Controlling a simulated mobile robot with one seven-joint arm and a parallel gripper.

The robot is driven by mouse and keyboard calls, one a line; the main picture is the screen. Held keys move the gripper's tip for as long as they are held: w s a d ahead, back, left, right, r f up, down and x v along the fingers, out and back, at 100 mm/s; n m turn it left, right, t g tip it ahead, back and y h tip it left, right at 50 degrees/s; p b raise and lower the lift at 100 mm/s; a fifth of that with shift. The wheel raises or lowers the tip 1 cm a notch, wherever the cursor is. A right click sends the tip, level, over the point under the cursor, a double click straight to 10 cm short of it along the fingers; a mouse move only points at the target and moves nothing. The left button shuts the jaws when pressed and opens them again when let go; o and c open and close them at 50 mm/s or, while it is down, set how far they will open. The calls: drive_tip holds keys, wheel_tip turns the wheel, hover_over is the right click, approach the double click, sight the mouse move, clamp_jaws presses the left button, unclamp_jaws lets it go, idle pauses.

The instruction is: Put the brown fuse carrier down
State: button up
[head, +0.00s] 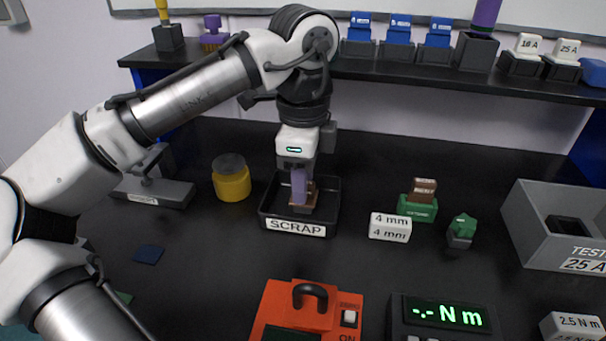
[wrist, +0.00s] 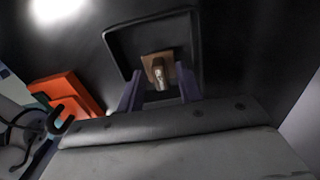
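The brown fuse carrier (head: 305,207) is low inside the black SCRAP tray (head: 264,217). In the wrist view the carrier (wrist: 150,63) shows a brown base with a paler grip part, inside the tray's rim (wrist: 113,50). My gripper (head: 300,197) points down into the tray. In the wrist view its purple fingers (wrist: 159,80) stand apart, one on each side of the carrier's pale part, with gaps visible. The carrier looks to be at the tray floor, but the contact underneath is hidden.
A yellow jar (head: 231,182) stands left of the tray. A white 4 mm block (head: 390,228) and a brown block (head: 424,188) on a green base are to its right. An orange device (head: 287,298) is in front. A grey test bin (head: 533,233) stands far right.

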drive_tip(key=shift+r, duration=0.1)
wheel_tip(320, 180, up, 12)
drive_tip(key=shift+p, duration=0.35)
idle(0.5)
